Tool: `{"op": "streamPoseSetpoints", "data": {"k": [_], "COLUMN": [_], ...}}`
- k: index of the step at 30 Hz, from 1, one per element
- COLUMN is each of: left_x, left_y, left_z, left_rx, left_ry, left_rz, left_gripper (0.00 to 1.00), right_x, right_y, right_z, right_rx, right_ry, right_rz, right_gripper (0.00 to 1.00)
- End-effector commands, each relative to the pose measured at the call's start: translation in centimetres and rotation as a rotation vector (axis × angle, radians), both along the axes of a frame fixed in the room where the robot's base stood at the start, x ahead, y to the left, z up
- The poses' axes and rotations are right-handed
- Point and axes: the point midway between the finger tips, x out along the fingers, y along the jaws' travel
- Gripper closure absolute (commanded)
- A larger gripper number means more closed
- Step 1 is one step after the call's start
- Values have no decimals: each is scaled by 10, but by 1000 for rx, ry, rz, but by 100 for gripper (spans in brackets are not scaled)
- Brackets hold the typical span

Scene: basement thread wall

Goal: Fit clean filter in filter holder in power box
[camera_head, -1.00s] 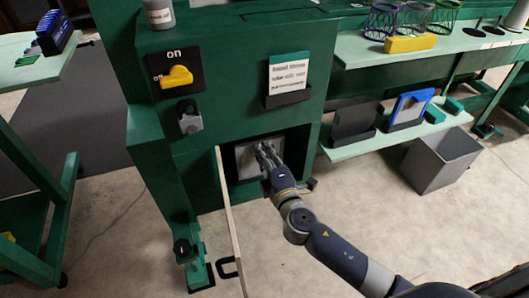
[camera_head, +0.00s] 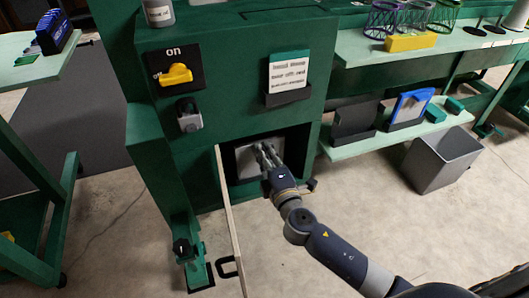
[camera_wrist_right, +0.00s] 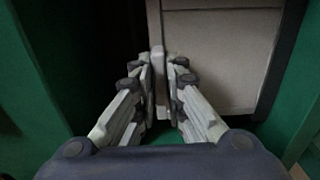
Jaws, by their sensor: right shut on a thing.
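A light grey square filter panel (camera_head: 245,162) with a dark frame is inside the open lower compartment (camera_head: 304,143) of the green power box (camera_head: 231,105). It also shows in the right wrist view (camera_wrist_right: 220,58). My right gripper (camera_head: 264,152) reaches into the compartment in front of this panel. In the right wrist view my right gripper (camera_wrist_right: 160,88) is shut on a thin upright grip (camera_wrist_right: 158,65) at the panel's face. The fingers hide part of the panel, and I cannot tell how deep it sits in the holder. My left gripper is not in view.
The compartment's door (camera_head: 229,218) stands open to the left of my arm. A yellow switch (camera_head: 176,74) by "on" and a padlock (camera_head: 189,115) are above. A blue-framed panel (camera_head: 411,107) stands on the right shelf, above a grey bin (camera_head: 440,161).

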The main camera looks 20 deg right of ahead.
Motion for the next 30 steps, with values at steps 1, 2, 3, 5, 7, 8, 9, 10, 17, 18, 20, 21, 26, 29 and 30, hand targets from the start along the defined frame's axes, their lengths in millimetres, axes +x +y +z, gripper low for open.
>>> {"op": "streamPoseSetpoints", "data": {"k": [1,2,3,5,7,8,9,10,17,18,20,21,26,29,30], "left_x": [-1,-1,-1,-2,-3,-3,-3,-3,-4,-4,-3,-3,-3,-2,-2], "left_y": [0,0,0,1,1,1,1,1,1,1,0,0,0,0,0], "left_z": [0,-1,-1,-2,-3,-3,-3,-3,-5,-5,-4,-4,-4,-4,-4], "left_rx": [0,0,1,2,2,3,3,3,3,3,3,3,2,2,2], "left_ry": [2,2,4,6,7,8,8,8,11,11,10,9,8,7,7], "left_rz": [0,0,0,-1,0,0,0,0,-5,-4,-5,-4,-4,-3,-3], "left_gripper": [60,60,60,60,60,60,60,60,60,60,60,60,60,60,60], "right_x": [0,0,0,0,0,0,0,0,-7,-11,-19,-26,-58,-77,-84], "right_y": [0,0,0,0,0,0,0,0,0,0,0,0,-2,-2,-3], "right_z": [1,0,1,1,0,0,0,0,-1,-1,-2,-2,-2,-2,-2], "right_rx": [0,0,0,0,0,0,0,0,1,1,0,1,2,1,1], "right_ry": [-1,-1,-1,-1,-1,-1,-1,-1,2,2,3,3,5,4,4], "right_rz": [0,0,0,0,0,0,0,0,0,0,1,1,0,0,0], "right_gripper": [84,77,68,65,65,65,65,65,65,65,65,65,65,65,65]}}
